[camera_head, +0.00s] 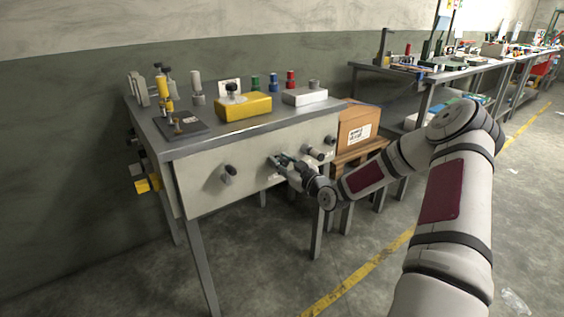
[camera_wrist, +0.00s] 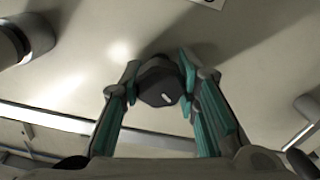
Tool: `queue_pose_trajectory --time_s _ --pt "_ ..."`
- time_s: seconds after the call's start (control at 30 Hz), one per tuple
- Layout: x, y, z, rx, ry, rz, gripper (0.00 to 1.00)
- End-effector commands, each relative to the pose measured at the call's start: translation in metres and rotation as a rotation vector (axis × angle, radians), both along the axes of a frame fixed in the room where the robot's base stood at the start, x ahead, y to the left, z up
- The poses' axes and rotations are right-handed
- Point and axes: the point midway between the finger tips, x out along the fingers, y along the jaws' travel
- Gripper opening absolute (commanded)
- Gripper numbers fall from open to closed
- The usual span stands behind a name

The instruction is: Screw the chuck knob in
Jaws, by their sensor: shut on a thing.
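The dark chuck knob (camera_wrist: 158,88), with a small white mark on its face, stands at the pale front panel (camera_head: 205,188) of the near bench. My gripper (camera_head: 281,161) is at the middle of this panel and is shut on the knob. In the wrist view, the teal-lined fingers of my gripper (camera_wrist: 160,72) sit on either side of the knob. The fingers hide most of the knob in the head view. How deep it sits in the panel cannot be told.
A black knob (camera_head: 229,173) on the same panel is left of my gripper, and a grey cylinder (camera_head: 316,153) is close on its right. A yellow block (camera_head: 243,106) and a white box (camera_head: 304,97) stand on the bench top. A cardboard box (camera_head: 357,128) is to the right.

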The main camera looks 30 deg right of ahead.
Motion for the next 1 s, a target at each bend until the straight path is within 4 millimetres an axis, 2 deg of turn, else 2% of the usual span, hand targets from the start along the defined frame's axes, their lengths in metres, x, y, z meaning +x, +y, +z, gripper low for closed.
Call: queue_pose_trajectory --time_s 0.7,1.0 --pt "-0.0002 -0.0022 0.0004 0.625 0.021 0.000 0.01" --pt "-0.0001 -0.0032 -0.0003 0.831 0.028 -0.001 0.01"
